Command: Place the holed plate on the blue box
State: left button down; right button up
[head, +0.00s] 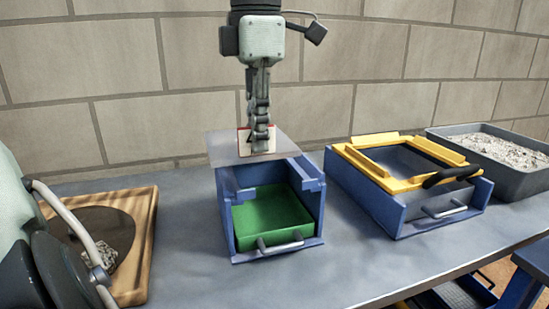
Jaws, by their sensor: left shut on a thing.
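My left gripper (260,140) points straight down at the centre of the head view. It is shut on a thin, greyish, see-through plate (226,150), which lies about level over the back of a blue box (228,192). A small red-edged label shows behind the fingers. I cannot make out any holes in the plate, nor whether it touches the box's rim. The blue box has an open front part with a green insert (270,218) and a metal handle. My right gripper is not in view.
A second blue box (385,205) with a yellow frame (375,172) and a black handle stands to the right. A grey tray of gravel (515,182) is beyond it. A wooden board (140,240) lies left. A block wall closes the back.

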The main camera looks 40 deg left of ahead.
aim_at(275, 156)
pick_arm(q)
jog(key=w, duration=0.1)
jog(key=w+f, duration=0.2)
jog(key=w, duration=0.1)
jog(key=shift+a+f, duration=0.2)
jog(key=shift+a, duration=0.1)
notch_tip(275, 156, down, 3)
jog(key=shift+f, duration=0.4)
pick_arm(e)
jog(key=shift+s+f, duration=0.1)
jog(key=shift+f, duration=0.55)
pick_arm(q)
jog(key=shift+f, duration=0.1)
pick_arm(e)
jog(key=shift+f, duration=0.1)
pick_arm(q)
jog(key=c, duration=1.6)
grip_release()
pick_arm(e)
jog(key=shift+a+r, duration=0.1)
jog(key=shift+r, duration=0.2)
